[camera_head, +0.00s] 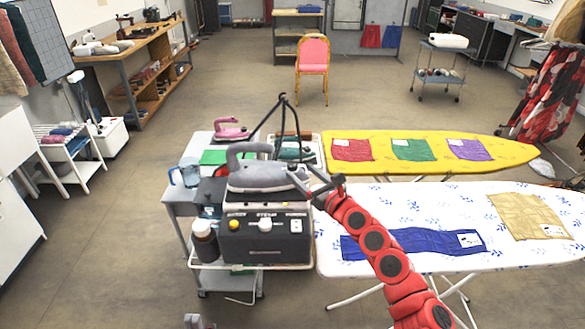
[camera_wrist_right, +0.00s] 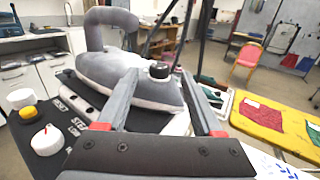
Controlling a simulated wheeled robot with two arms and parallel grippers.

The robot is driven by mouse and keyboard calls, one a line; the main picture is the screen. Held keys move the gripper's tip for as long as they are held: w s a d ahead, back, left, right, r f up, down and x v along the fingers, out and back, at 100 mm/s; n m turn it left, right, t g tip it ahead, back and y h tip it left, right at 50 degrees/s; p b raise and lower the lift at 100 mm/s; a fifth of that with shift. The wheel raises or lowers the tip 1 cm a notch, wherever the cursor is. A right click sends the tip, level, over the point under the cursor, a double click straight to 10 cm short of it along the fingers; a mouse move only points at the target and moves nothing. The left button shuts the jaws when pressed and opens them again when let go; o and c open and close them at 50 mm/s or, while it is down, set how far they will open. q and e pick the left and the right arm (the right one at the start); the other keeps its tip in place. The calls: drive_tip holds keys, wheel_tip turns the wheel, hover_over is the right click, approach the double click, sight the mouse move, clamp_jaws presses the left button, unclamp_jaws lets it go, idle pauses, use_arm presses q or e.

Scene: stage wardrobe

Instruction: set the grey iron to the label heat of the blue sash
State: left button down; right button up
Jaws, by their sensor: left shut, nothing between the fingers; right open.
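The grey iron (camera_head: 262,177) rests on top of a dark steam station (camera_head: 262,243) with knobs and lettering on its front. In the right wrist view, the iron (camera_wrist_right: 108,68) has a dark round dial (camera_wrist_right: 159,71) on its near end. My right gripper (camera_head: 328,186) is open at that end; its fingertips (camera_wrist_right: 158,85) appear to lie on either side of the dial, contact unclear. The blue sash (camera_head: 420,241) lies on the white ironing board (camera_head: 360,205), partly covered by my right arm. Its white label (camera_head: 470,240) is too small to read. My left gripper (camera_head: 198,321) is shut at the bottom edge.
A yellow ironing board (camera_head: 500,152) behind holds red, green and purple cloths. A tan cloth (camera_head: 529,216) lies on the white board.

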sight(295, 167)
drive_tip(key=x, duration=0.3)
drive_tip(key=shift+w+r+p, duration=0.1)
drive_tip(key=shift+w+p, duration=0.2)
drive_tip(key=shift+w, duration=0.1)
drive_tip(key=shift+x, duration=1)
drive_tip(key=shift+s+a, duration=0.15)
drive_tip(key=shift+s, duration=0.05)
clamp_jaws()
